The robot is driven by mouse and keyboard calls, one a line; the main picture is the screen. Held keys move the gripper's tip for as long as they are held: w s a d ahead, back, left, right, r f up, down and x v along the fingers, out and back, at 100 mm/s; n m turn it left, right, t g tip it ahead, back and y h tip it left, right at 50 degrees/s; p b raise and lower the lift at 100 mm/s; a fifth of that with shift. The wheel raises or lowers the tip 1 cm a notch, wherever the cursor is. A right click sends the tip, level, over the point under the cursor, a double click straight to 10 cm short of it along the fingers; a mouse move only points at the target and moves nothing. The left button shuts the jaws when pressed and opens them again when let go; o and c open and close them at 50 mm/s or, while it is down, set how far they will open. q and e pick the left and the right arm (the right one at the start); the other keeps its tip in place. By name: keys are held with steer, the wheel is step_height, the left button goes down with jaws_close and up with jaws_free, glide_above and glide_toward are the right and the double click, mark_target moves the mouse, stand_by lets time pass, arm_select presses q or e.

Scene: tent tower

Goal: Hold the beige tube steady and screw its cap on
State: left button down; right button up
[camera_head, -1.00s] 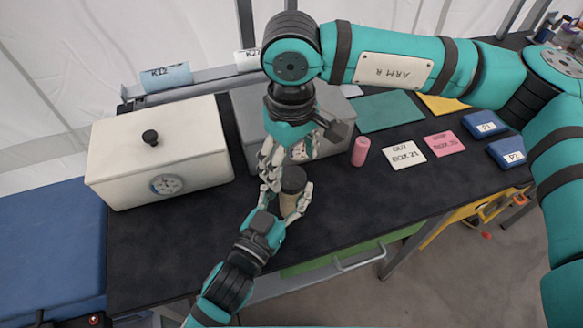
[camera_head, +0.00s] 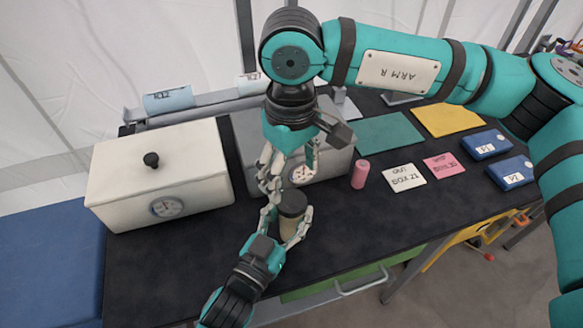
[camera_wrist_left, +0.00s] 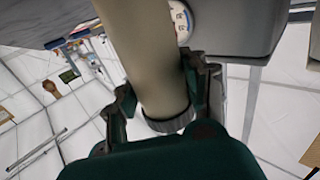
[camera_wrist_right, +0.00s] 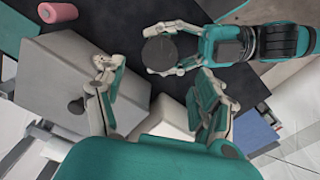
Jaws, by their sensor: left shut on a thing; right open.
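The beige tube (camera_head: 291,226) stands upright on the dark bench, with a dark cap (camera_head: 293,203) on its top end. My left gripper (camera_head: 285,240) is shut around the tube's body from the front. In the left wrist view the tube (camera_wrist_left: 158,60) runs between the two fingers, and a dark ribbed cap (camera_wrist_left: 170,123) shows at its end. My right gripper (camera_head: 288,176) points down, just above and behind the cap. In the right wrist view its fingers (camera_wrist_right: 160,105) are spread with nothing between them, and the round cap top (camera_wrist_right: 160,54) lies beyond them.
A white box with a gauge (camera_head: 160,190) stands left, and a grey box (camera_head: 330,165) stands close behind the tube. A pink cylinder (camera_head: 360,174), paper cards (camera_head: 404,178) and blue boxes (camera_head: 485,145) lie to the right. The bench front is clear.

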mark_target(291, 200)
step_height(291, 200, down, 8)
steer(key=shift+r, duration=0.25)
steer(key=c, duration=1.2)
steer(key=m, duration=0.6)
steer(key=shift+c, duration=0.2)
steer(key=o, duration=1.3)
steer(key=shift+r, duration=0.1)
